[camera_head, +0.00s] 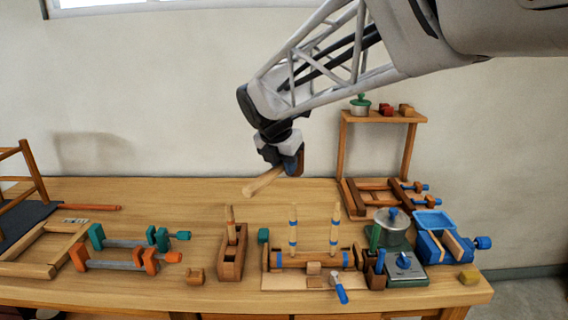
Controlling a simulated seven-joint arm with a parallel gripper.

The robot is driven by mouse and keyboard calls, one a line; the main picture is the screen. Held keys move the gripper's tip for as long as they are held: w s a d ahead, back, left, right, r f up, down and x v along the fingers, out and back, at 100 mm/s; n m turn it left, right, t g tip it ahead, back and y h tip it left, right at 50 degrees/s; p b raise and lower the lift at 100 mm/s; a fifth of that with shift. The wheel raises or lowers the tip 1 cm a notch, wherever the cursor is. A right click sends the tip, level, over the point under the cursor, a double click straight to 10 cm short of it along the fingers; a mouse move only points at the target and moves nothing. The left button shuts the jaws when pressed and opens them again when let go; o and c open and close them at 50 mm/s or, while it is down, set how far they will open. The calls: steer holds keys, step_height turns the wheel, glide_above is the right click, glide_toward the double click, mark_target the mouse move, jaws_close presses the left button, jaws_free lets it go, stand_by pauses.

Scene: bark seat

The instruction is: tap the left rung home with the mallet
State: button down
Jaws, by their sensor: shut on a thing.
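My gripper (284,160) is high above the back of the bench, shut on the mallet (262,182). A pale wooden length of it sticks out down to the left; the rest is partly hidden by the fingers. The left rung (293,222) stands upright in a wooden rail (312,260) at the front middle of the bench, with blue bands on it. The right rung (335,225) stands upright beside it, also banded blue. The mallet is above and behind the left rung, well apart from it. How deep each rung sits cannot be told.
A wooden block plane-like holder (231,258) stands left of the rail. Orange clamps (115,265) and green clamps (130,241) lie further left. A hot plate with a pot (392,228) and a blue vise (440,245) stand right. The bench's back middle is clear.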

steer(key=shift+f, duration=0.2)
steer(key=shift+f, duration=2.25)
steer(key=shift+f, duration=0.1)
step_height(320, 180, down, 4)
steer(key=shift+r, duration=2)
steer(key=shift+f, duration=0.15)
steer(key=shift+f, duration=0.1)
steer(key=shift+f, duration=0.15)
